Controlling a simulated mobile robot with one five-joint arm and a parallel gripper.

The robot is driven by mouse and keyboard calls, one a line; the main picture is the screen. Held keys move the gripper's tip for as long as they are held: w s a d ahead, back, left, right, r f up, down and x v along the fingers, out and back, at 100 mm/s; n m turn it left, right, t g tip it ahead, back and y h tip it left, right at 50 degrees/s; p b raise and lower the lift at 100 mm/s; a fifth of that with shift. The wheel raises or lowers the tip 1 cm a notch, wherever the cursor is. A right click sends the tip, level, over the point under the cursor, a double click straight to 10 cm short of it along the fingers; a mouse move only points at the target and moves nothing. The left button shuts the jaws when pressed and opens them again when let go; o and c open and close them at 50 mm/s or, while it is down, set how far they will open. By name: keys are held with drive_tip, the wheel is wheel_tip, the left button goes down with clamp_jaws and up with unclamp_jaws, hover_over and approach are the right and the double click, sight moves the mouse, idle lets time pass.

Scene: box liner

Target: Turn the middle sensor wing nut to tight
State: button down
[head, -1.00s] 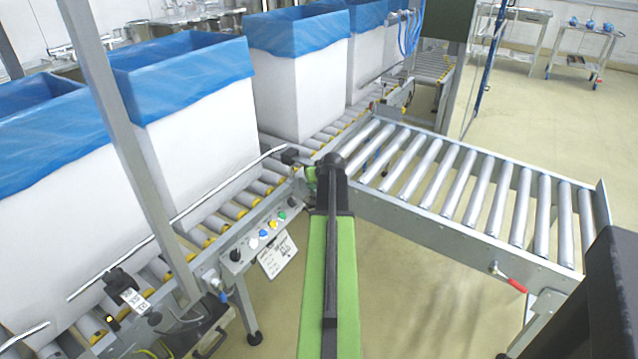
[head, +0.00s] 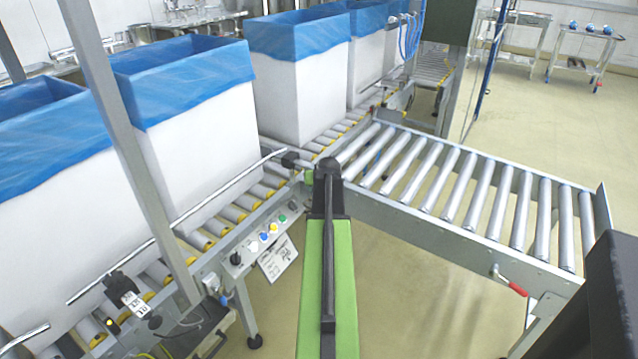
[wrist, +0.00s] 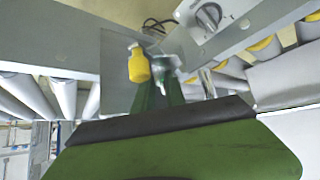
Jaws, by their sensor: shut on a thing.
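In the wrist view my gripper (wrist: 167,75) shows as green fingers that come together beyond the black and green arm part. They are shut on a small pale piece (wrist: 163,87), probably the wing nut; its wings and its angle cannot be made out. A yellow cylindrical part (wrist: 138,66) is just left of the fingertips, by a grey plate (wrist: 116,75). In the head view my arm hides most of the gripper; a bit of green (head: 309,178) shows by a black sensor-like block (head: 290,158) on the conveyor's side rail.
White boxes (head: 200,140) with blue liners stand on the roller conveyor at left. A second roller conveyor (head: 470,195) runs to the right. A button panel (head: 265,235), an upright post (head: 135,150) and another labelled bracket (head: 128,292) are on the left. Floor shows below the right conveyor.

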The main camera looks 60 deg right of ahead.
drive_tip(key=m+g+h, duration=0.1)
drive_tip(key=m+g, duration=0.1)
drive_tip(key=m, duration=0.1)
drive_tip(key=w+m+g+h, duration=0.1)
drive_tip(key=m, duration=0.1)
drive_tip(key=shift+a+m+g, duration=0.15)
drive_tip(key=shift+m+g, duration=0.25)
drive_tip(key=m+g, duration=0.2)
drive_tip(key=m, duration=0.1)
drive_tip(key=m+g, duration=0.2)
drive_tip(key=shift+w, duration=0.25)
drive_tip(key=shift+m, duration=0.4)
drive_tip(key=shift+g, duration=0.3)
drive_tip(key=c, duration=1.6)
unclamp_jaws()
drive_tip(key=shift+a+f+p+v, duration=0.1)
drive_tip(key=shift+p+v, duration=1.8)
drive_tip(key=shift+v, duration=0.95)
drive_tip(key=shift+a+f+p+v, duration=0.1)
drive_tip(key=shift+p+v, duration=1.85)
drive_tip(key=shift+v, duration=0.9)
drive_tip(key=shift+a+f+p+v, duration=0.1)
drive_tip(key=shift+p+v, duration=1.8)
drive_tip(key=shift+v, duration=0.95)
drive_tip(key=shift+r, duration=0.15)
